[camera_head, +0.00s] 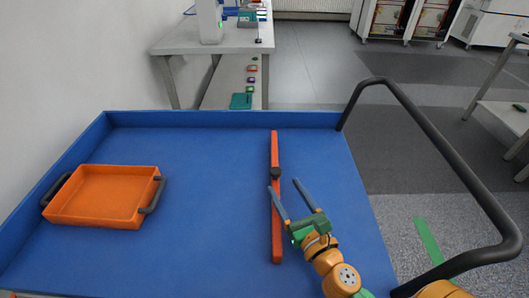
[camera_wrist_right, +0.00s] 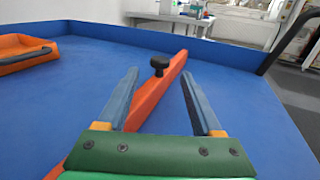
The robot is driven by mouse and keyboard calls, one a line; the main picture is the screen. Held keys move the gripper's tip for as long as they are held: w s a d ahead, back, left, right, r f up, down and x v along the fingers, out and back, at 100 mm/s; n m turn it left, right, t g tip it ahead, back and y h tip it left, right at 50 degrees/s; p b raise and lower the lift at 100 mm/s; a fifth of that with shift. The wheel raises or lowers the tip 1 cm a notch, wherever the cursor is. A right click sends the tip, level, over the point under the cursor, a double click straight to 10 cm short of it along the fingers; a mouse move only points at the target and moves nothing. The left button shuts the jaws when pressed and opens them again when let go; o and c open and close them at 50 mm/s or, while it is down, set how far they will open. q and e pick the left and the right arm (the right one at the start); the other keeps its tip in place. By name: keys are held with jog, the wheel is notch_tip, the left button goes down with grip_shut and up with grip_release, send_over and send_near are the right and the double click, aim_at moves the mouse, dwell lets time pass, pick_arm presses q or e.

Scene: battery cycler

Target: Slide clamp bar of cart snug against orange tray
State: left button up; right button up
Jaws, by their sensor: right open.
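The orange tray (camera_head: 100,194) with dark side handles sits on the left of the blue cart top (camera_head: 215,150). The clamp bar (camera_head: 276,226), a long orange-red bar with a black knob (camera_head: 276,172) near its middle, lies lengthwise across the cart, right of the tray with a wide gap between them. My right gripper (camera_head: 287,192) is open, its fingertips near the bar just below the knob. In the right wrist view, the open fingers (camera_wrist_right: 158,78) point along the bar towards the knob (camera_wrist_right: 159,65), and the left finger overlaps the bar. Contact cannot be told. My left gripper is out of view.
A raised blue rim (camera_head: 225,119) edges the cart, and a black handle (camera_head: 440,148) rises at its right. The cart surface between tray and bar is bare. A grey table (camera_head: 235,45) with equipment stands beyond the cart.

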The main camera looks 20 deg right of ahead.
aim_at(278, 175)
jog(key=shift+w+r, duration=0.1)
jog(key=shift+w, duration=0.25)
jog(key=shift+w+r+p, duration=0.15)
jog(key=shift+w+p, duration=0.15)
jog(key=w, duration=0.2)
jog(key=w+p, duration=0.1)
jog(key=w, duration=0.1)
jog(key=shift+w+d, duration=0.2)
jog(key=shift+w, duration=0.55)
jog(key=shift+s, duration=0.1)
grip_shut()
